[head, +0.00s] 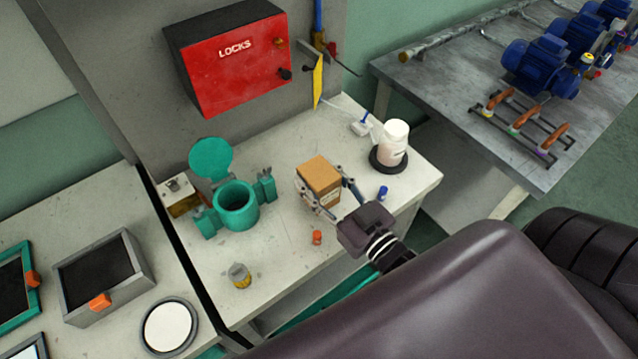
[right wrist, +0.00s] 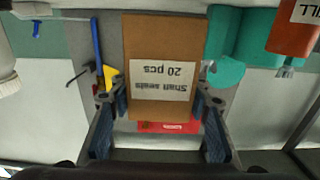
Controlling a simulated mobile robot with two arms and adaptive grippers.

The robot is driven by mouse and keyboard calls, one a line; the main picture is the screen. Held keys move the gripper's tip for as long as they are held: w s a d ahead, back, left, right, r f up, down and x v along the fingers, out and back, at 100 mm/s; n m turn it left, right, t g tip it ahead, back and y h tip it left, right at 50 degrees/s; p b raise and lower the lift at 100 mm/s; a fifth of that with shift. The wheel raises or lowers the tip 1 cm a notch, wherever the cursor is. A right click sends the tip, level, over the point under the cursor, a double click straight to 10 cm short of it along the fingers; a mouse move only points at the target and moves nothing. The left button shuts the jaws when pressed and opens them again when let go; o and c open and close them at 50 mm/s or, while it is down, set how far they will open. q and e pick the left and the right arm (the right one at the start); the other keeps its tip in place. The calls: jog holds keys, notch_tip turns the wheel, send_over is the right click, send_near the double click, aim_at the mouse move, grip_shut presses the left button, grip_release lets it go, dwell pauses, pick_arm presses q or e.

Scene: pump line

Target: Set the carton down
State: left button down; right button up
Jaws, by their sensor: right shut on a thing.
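The carton (head: 320,179) is a small brown box in the middle of the head view, over the white bench top (head: 290,262). In the right wrist view the carton (right wrist: 165,50) shows a white label reading "Shaft seals 20 pcs", upside down in the picture. My right gripper (head: 331,192) is shut on the carton, one finger on each side of it. I cannot tell whether the carton's bottom touches the bench. My left gripper is not in view.
A teal pump housing (head: 236,207) stands left of the carton. A white bottle (head: 394,145) on a black base stands right. An orange part (head: 317,237), a blue part (head: 383,193) and a yellow-grey part (head: 239,275) are nearby. A red LOCKS box (head: 235,65) hangs behind.

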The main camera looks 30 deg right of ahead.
jog(key=shift+f, duration=1.05)
jog(key=shift+f, duration=0.1)
jog(key=o, duration=1.4)
jog(key=shift+s, duration=0.1)
